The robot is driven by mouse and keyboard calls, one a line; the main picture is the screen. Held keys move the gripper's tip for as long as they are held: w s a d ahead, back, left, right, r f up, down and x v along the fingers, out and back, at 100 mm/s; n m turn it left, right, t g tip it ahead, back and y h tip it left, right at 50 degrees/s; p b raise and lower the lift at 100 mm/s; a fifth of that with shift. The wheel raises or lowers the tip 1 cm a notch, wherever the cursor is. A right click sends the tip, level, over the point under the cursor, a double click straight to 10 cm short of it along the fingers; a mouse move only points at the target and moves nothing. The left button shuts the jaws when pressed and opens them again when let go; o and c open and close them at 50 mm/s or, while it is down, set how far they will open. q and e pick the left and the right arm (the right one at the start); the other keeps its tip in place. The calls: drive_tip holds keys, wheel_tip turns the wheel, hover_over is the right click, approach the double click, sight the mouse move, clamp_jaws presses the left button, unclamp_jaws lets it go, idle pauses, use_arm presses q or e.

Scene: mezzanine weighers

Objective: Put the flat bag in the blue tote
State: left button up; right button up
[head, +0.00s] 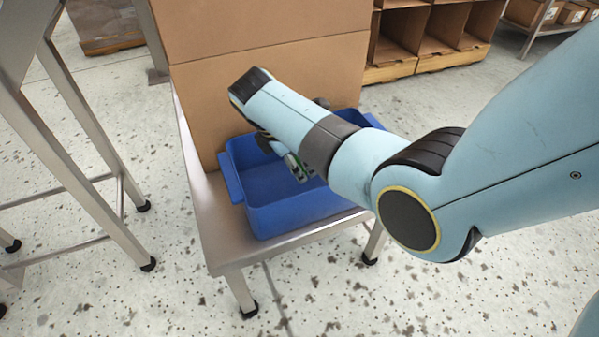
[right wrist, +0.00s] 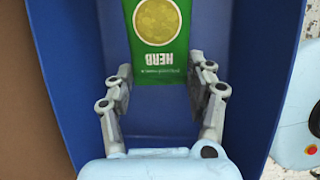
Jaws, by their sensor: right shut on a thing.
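The blue tote (head: 262,215) stands on a small metal table, open at the top. My right arm reaches over it from the right, and my right gripper (head: 293,168) is low over its opening, mostly hidden by my own wrist. My right gripper (right wrist: 160,78) is shut on the bag's near end. The bag lies against the blue interior of the tote (right wrist: 75,50) in the right wrist view; I cannot tell whether it touches the floor. My left gripper is out of view.
A large cardboard box (head: 210,100) stands directly behind the tote on the metal table (head: 205,205). A metal frame (head: 85,130) stands at the left. Wooden cubbies (head: 430,40) are at the back right. Speckled floor (head: 390,300) is open in front.

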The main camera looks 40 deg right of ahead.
wheel_tip(320, 180, down, 3)
drive_tip(key=shift+r+b, duration=0.1)
drive_tip(key=shift+b, duration=0.4)
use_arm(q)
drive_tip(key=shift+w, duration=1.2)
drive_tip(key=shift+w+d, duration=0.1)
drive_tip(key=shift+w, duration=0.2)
use_arm(e)
drive_tip(key=shift+f, duration=0.65)
drive_tip(key=o, duration=1.1)
drive_tip(key=shift+o, duration=0.2)
